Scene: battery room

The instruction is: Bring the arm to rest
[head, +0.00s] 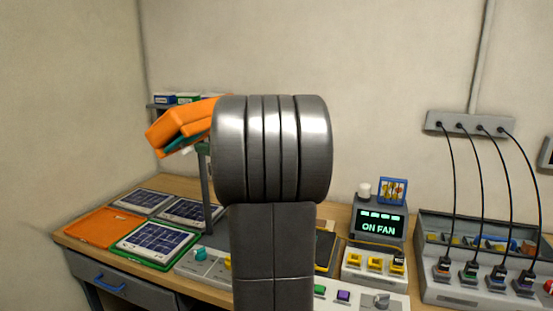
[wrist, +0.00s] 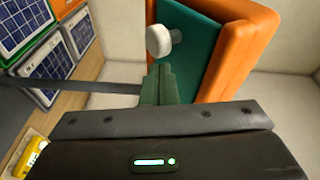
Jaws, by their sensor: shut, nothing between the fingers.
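My gripper (wrist: 158,84) shows in the wrist view with its green fingers shut and nothing between them. Just beyond the fingers is an orange and teal piece (wrist: 243,50) with a white round knob; I cannot tell whether the fingers touch it. The orange piece (head: 185,125) also shows in the head view, left of my arm's large grey joint.
A workbench holds an orange tray (head: 100,228), several solar panels (head: 152,243), a display reading "ON FAN" (head: 378,224) and switch boxes. A thin grey post (head: 207,190) rises beside my arm. Black cables hang from a wall socket strip (head: 470,124) at right.

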